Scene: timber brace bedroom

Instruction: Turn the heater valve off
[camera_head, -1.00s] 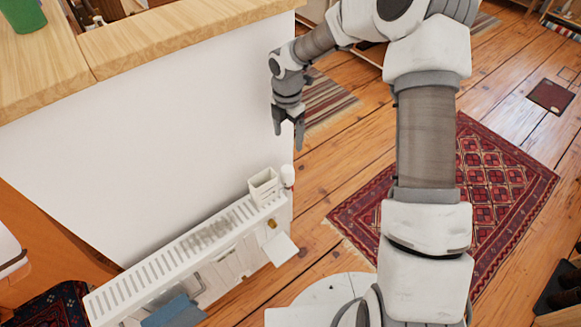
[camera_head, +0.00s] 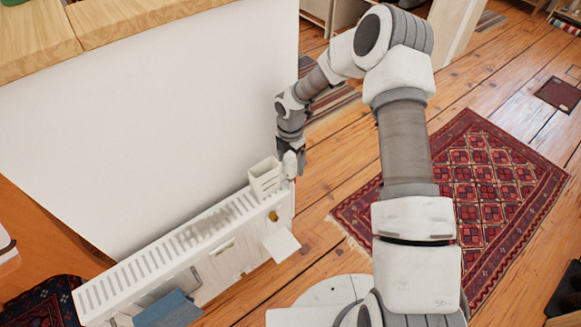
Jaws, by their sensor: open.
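The white heater (camera_head: 185,250) stands against the white wall panel at the lower left, with a slotted top. Its white valve knob (camera_head: 289,163) sticks up at the heater's right end. My gripper (camera_head: 293,170) points down at the knob, its dark fingers open around or right beside it. Part of the knob is hidden by the fingers, and I cannot tell whether they touch it.
A small white open box (camera_head: 265,177) sits on the heater's right end, close to my gripper. A blue cloth (camera_head: 168,310) hangs on the heater's front, and a white flap (camera_head: 282,244) juts out. A patterned red rug (camera_head: 480,190) lies on the wooden floor at right.

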